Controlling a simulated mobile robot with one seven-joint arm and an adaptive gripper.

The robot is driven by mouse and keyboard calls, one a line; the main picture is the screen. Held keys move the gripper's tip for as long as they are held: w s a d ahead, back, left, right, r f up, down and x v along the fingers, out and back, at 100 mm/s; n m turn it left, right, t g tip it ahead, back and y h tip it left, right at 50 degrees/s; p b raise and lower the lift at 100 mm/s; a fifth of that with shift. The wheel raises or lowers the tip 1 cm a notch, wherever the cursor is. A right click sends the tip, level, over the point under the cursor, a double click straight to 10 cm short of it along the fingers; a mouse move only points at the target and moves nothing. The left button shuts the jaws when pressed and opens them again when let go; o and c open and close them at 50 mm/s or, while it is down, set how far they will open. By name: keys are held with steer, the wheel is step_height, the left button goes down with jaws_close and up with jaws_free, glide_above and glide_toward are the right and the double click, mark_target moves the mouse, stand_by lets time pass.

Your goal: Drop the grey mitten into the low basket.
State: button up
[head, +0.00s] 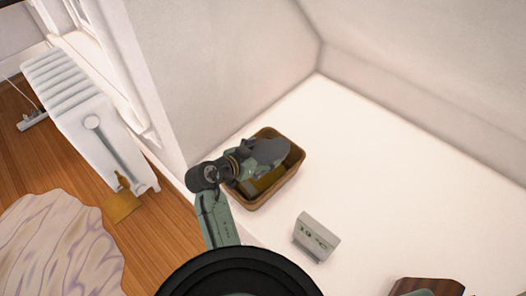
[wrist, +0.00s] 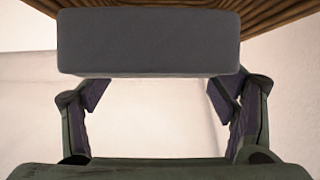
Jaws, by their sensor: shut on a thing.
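The low basket (head: 292,178) is a brown, open box on the white surface; in the wrist view its ribbed brown side (wrist: 275,12) shows along the top edge. The grey mitten (head: 268,151) is over the basket's opening in the head view. In the wrist view it appears as a broad grey block (wrist: 150,40) at the fingertips. My gripper (head: 250,158) is shut on the mitten, its fingers at either side of it in the wrist view (wrist: 160,85). The mitten's height above the basket floor is hard to tell.
A yellowish thing (head: 268,181) lies inside the basket. A small grey display block (head: 317,236) stands in front of the basket, and a dark brown thing (head: 425,287) is at bottom right. Walls rise behind. A white radiator (head: 85,105) stands at left. The white surface to the right is clear.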

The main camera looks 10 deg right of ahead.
steer(key=shift+f+b, duration=0.7)
steer(key=shift+f, duration=0.75)
steer(key=o, duration=1.2)
steer(key=v, duration=1.2)
